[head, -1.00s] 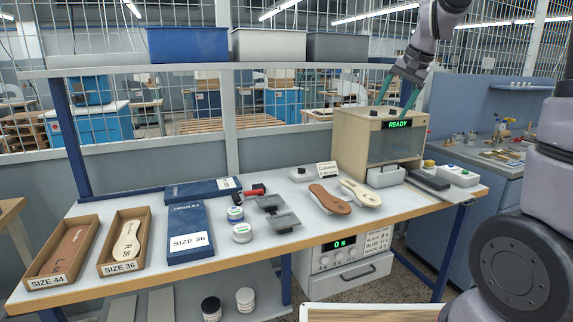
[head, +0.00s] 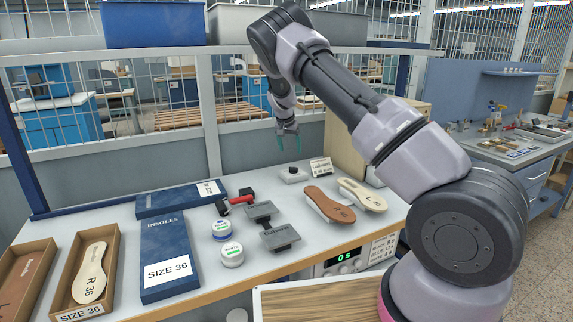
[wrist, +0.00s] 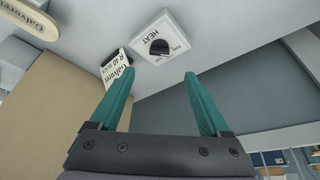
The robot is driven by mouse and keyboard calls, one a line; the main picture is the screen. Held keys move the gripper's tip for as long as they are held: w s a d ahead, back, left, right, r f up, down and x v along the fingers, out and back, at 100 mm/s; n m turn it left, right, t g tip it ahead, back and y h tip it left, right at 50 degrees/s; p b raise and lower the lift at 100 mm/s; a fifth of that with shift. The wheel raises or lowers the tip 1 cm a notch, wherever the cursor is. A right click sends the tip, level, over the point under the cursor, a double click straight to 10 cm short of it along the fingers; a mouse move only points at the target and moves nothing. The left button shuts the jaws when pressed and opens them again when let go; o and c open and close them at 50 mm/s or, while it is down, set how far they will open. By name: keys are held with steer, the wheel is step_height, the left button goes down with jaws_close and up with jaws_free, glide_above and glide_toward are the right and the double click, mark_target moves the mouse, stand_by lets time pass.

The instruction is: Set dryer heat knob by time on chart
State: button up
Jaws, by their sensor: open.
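The heat knob (wrist: 159,46) is a black knob on a small white box marked HEAT, seen ahead of my fingertips in the wrist view. In the head view this box (head: 292,175) sits at the back of the bench. My gripper (head: 287,146) is open and empty, above the box and apart from it. Its two green fingers also show in the wrist view (wrist: 155,85). The chart (head: 384,247) is on the unit under the bench, partly hidden by my arm, too small to read fully. The green display (head: 344,256) beside it reads 0 s.
A printed card (head: 320,166) stands close beside the knob box. A brown insole (head: 329,206) and a pale insole (head: 362,194) lie in front. Stamp blocks (head: 280,237), jars (head: 232,254) and a blue insole box (head: 168,250) are to the left. My arm covers much of the wooden cabinet (head: 343,145).

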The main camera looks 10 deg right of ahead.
mark_target(293, 168)
steer(key=x, duration=1)
steer(key=shift+d+f, duration=0.1)
steer(key=shift+f, duration=0.1)
jaws_close()
